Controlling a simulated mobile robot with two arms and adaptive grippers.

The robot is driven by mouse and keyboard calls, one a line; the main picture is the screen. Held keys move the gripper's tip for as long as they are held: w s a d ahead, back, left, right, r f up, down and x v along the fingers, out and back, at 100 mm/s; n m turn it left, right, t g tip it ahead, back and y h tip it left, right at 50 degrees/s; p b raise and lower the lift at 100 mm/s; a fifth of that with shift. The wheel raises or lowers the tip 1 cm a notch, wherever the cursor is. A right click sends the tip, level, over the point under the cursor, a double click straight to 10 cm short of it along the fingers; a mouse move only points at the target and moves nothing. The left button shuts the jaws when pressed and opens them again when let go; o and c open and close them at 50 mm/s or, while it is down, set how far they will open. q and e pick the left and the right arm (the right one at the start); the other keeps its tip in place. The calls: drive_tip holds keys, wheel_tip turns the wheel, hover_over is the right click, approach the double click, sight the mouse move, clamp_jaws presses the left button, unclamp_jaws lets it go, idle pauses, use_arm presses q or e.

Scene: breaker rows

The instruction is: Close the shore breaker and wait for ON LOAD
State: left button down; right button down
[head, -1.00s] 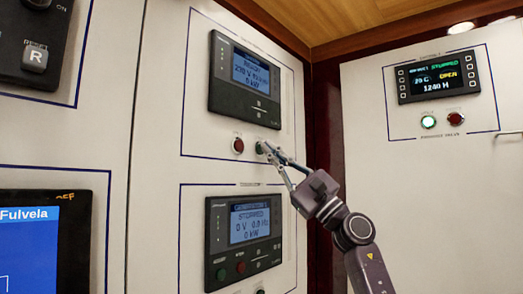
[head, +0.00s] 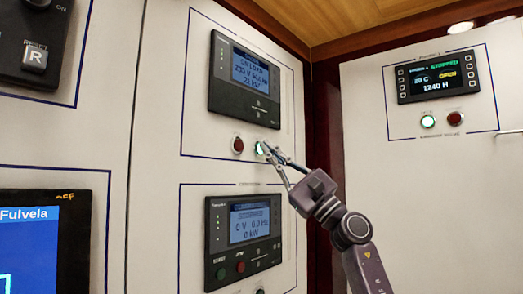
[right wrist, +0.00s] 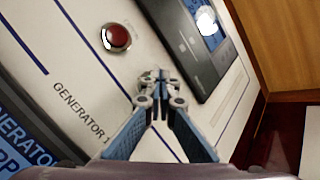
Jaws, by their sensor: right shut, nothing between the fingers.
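The upper display panel (head: 244,79) on the middle cabinet reads ON LOAD, with about 230 V and a kW figure below. Under it are a red button (head: 238,145) and a lit green button (head: 260,149). My right gripper (head: 266,148) is shut and empty, its fingertips at the green button; I cannot tell whether they still press it. In the right wrist view the shut fingertips (right wrist: 160,76) cover the green button, and the red button (right wrist: 117,37) shows to the left. My left gripper is not in view.
The right cabinet holds another display (head: 438,76) with green and red buttons. A blue screen (head: 28,243) and a reset button (head: 35,57) are at left.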

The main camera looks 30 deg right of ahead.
drive_tip(key=shift+s+d+f, duration=0.1)
drive_tip(key=shift+s+d, duration=0.15)
drive_tip(key=shift+s, duration=0.35)
drive_tip(key=s, duration=0.1)
drive_tip(key=s+d+b, duration=0.1)
drive_tip(key=s, duration=0.1)
drive_tip(key=s+d+b, duration=0.1)
drive_tip(key=shift+s, duration=0.35)
idle(0.7)
